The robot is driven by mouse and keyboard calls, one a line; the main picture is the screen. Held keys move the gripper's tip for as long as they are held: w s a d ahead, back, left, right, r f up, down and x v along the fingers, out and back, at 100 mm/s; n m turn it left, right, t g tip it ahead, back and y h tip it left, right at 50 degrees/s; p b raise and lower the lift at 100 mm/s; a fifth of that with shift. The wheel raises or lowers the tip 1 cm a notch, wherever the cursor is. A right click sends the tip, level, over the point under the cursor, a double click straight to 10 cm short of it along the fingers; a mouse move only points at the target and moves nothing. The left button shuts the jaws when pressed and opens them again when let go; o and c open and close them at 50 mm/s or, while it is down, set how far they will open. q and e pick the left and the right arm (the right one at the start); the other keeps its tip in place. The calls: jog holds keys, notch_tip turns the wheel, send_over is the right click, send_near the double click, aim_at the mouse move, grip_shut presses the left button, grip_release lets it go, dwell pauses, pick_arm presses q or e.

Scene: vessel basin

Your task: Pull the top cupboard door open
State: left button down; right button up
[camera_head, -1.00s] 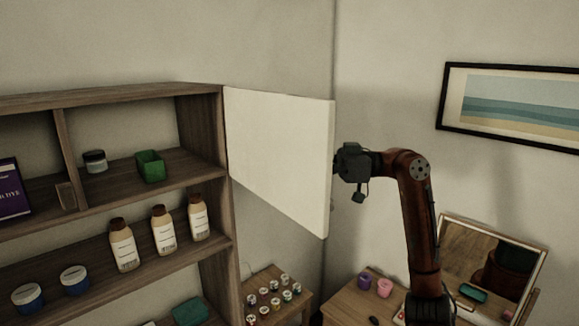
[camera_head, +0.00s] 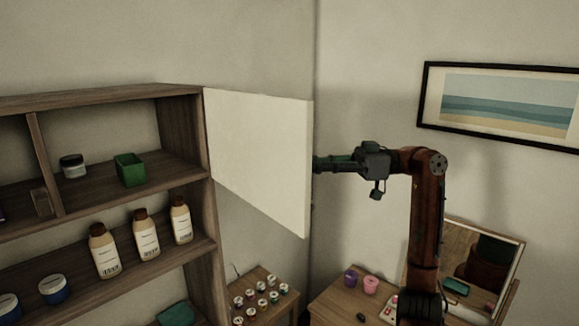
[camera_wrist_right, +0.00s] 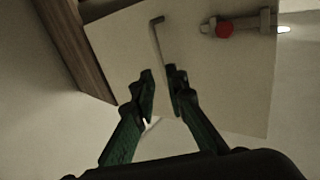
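The top cupboard door (camera_head: 258,155) is a white panel that stands swung wide open at the right end of the wooden shelf unit. It also shows in the right wrist view (camera_wrist_right: 205,75), with a thin bent metal handle (camera_wrist_right: 158,40) on it. My right gripper (camera_head: 322,163) is just right of the door's free edge. In the wrist view its green fingers (camera_wrist_right: 163,82) are apart, with the handle's lower end just beyond and between the tips. I see no grip on the handle. My left gripper is not in view.
The wooden shelf (camera_head: 185,165) holds a green box (camera_head: 130,169), a jar (camera_head: 73,166) and several bottles. Below are a small table (camera_head: 262,312) with small pots and a desk with a mirror (camera_head: 470,270). A picture (camera_head: 505,103) hangs on the right wall.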

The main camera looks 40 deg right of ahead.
jog(key=v, duration=0.3)
jog(key=shift+d, duration=0.1)
dwell(0.5)
